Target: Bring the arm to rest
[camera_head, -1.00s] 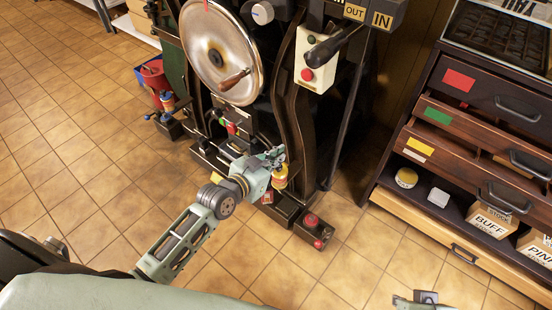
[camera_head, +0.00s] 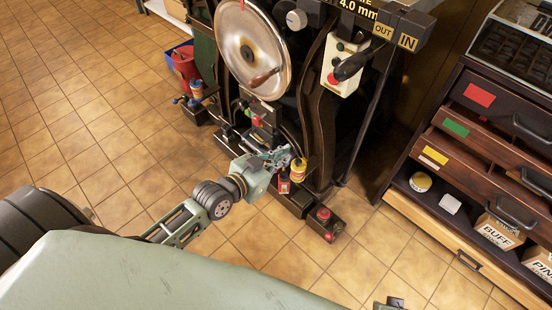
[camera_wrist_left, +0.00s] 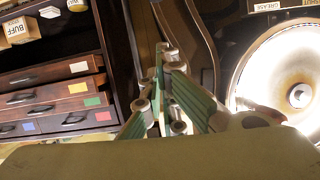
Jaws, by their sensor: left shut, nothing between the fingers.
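My left arm comes in from the lower left of the head view. Its gripper (camera_head: 278,157) is shut with nothing between the fingers, in front of the lower part of the dark press (camera_head: 322,118). A yellow pot with a red band (camera_head: 299,171) shows just right of the fingertips; I cannot tell whether they touch. In the left wrist view the gripper fingers (camera_wrist_left: 166,70) are close together and empty. At the bottom edge of the head view a small grey piece (camera_head: 388,305) shows, perhaps part of my right arm; its fingers cannot be made out.
The press has a large metal disc (camera_head: 252,48) and a white control box (camera_head: 343,68). A red-button box (camera_head: 320,223) sits on the floor. A drawer cabinet (camera_head: 490,140) stands at right with a drawer pulled out. Tiled floor (camera_head: 110,140) is open at left.

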